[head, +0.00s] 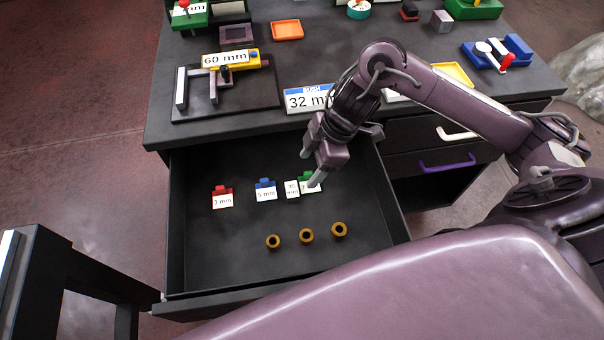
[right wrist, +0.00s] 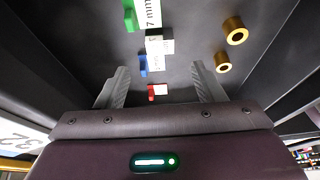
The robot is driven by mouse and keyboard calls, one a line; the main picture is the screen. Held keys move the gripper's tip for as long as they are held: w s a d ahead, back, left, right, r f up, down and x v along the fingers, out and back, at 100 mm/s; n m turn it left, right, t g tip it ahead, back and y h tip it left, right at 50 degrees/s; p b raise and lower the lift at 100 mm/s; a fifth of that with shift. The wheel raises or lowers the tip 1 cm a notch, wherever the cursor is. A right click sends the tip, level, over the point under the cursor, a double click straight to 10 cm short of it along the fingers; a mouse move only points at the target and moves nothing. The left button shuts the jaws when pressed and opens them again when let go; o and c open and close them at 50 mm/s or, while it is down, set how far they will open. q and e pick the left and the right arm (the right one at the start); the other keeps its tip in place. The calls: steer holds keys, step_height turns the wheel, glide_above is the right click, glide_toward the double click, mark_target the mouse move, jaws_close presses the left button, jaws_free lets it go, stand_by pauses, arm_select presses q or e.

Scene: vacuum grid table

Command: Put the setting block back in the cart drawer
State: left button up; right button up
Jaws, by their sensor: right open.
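The cart drawer (head: 240,240) is pulled open. In it lies a row of tagged pieces: a red one (head: 222,196) marked 3 mm, a blue one (head: 265,188) marked 5 mm, and a green one (head: 305,177) partly hidden by a finger. A small pale block (head: 292,189), its marking hard to read, sits between blue and green; it also shows in the right wrist view (right wrist: 166,46). I take it as the setting block but cannot be sure. My right gripper (head: 309,168) is open and empty above the row's right end. My left gripper is out of view.
Brass bushings (head: 306,236) stand in the drawer's front part. On the cart top are a yellow-armed fixture (head: 232,60) marked 60 mm, a 32 mm sign (head: 306,100), an orange tray (head: 287,30) and a blue fixture (head: 515,47). Closed drawers with white and purple handles (head: 447,163) are at right.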

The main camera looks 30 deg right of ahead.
steer(key=shift+v, duration=1.4)
